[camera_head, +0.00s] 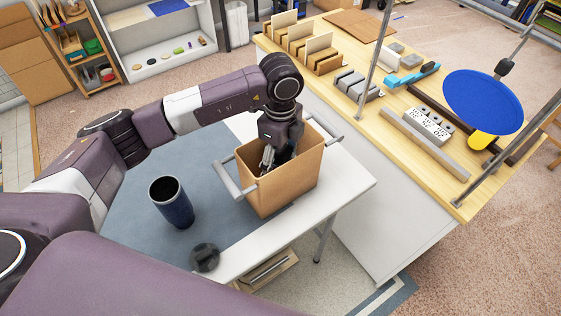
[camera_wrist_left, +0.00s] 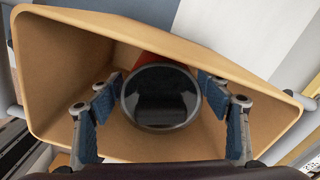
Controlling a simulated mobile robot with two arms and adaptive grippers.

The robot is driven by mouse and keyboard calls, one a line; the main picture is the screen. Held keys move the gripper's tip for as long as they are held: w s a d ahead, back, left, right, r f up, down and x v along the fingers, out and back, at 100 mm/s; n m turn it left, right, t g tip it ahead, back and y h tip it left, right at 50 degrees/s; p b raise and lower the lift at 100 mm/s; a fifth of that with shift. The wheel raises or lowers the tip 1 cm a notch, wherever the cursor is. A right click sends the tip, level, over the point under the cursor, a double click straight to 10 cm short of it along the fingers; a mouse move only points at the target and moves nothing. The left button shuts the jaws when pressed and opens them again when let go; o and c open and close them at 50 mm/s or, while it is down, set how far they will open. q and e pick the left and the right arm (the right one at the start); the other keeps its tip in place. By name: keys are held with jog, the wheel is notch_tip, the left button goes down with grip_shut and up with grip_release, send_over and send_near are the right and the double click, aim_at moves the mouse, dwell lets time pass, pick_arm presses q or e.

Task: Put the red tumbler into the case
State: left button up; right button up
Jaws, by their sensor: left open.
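The tan case (camera_head: 285,188) stands on the table with grey bar handles on two sides. My left gripper (camera_head: 268,158) reaches down into its open top. In the left wrist view the case walls (camera_wrist_left: 60,60) surround the red tumbler (camera_wrist_left: 160,95), which shows its round dark mouth and a strip of red side. The open fingers of my left gripper (camera_wrist_left: 160,84) are on either side of the tumbler, with small gaps visible. The tumbler is hidden in the head view; its contact with the case floor cannot be made out. My right gripper is not in view.
A dark blue tumbler (camera_head: 173,204) stands on the blue-grey mat (camera_head: 130,226), left of the case. A dark round object (camera_head: 205,257) lies near the table's front edge. A wooden workbench (camera_head: 335,95) with blocks and a blue disc (camera_head: 483,102) is behind, right.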

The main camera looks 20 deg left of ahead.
pick_arm(q)
notch_tip(320, 180, up, 12)
jog(key=b, duration=0.3)
jog(key=shift+f, duration=0.2)
